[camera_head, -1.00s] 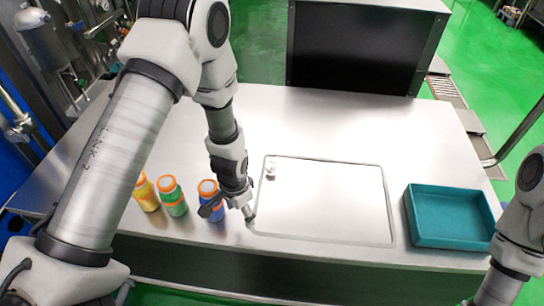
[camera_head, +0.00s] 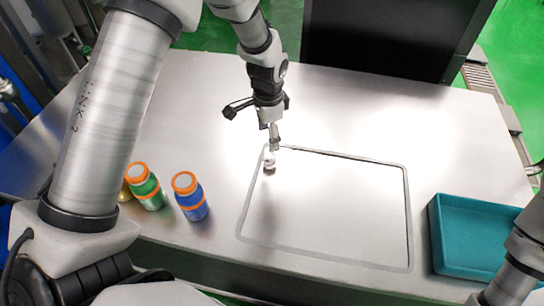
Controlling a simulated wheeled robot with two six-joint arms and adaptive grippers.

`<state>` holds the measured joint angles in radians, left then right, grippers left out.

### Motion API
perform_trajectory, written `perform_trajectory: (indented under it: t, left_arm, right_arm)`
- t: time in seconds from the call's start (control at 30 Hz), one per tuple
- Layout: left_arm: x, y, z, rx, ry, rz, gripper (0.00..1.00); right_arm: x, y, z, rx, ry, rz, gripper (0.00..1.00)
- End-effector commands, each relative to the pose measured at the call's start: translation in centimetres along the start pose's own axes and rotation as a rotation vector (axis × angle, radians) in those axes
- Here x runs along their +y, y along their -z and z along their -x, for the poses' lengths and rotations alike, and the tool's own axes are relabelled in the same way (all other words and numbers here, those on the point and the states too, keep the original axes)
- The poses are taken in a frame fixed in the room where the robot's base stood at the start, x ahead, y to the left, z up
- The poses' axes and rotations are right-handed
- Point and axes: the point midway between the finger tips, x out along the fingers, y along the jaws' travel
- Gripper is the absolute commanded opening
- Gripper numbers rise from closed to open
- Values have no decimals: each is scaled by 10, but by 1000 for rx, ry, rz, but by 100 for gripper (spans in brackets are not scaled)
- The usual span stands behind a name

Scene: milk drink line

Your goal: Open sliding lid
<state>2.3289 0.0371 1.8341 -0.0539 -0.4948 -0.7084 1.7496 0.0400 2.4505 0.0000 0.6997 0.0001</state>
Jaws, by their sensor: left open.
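My left gripper (camera_head: 268,130) is open and points down just above and behind the knob. Its fingertip comes very close to the knob, and I cannot tell whether they touch. The lid lies flush in its outline and looks closed. My right arm shows at the right edge, but its gripper is out of view.
A green bottle (camera_head: 145,188) and a blue bottle (camera_head: 190,198) with orange caps stand left of the lid. A yellow one (camera_head: 125,192) is mostly hidden by my left arm. A teal tray (camera_head: 480,235) is at the right. A dark box (camera_head: 390,40) stands behind.

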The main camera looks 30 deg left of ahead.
Motion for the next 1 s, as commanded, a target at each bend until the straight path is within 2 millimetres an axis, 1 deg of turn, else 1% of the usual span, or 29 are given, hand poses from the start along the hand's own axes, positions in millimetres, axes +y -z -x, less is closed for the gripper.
perform_trajectory:
  t: [0.03,0.17,0.4,0.5,0.6,0.77,0.8,0.87,0.9,1.0]
  left_arm:
    - [0,0,-7,0,0,0,70]
    - [0,0,-19,-3,-2,0,70]
    - [1,-1,-65,-3,-2,0,70]
    - [0,0,-77,-1,-1,0,70]
    - [0,0,-82,0,0,0,70]
    - [0,0,-82,0,0,1,70]
    - [0,0,-82,0,0,1,66]
    - [0,0,-82,0,0,1,45]
    - [0,0,-82,0,0,1,31]
    - [0,0,-82,0,0,1,0]
  right_arm:
    - [0,0,-6,1,0,0,40]
    - [0,0,-4,1,0,0,40]
    - [0,0,-4,1,0,0,40]
    - [0,0,-4,1,0,0,40]
    - [0,0,-4,1,0,0,40]
    - [0,0,-4,1,0,0,40]
    - [0,0,-4,1,0,0,40]
    - [0,0,-4,1,0,0,40]
    - [0,0,-4,1,0,0,40]
    - [0,0,-4,1,0,0,40]
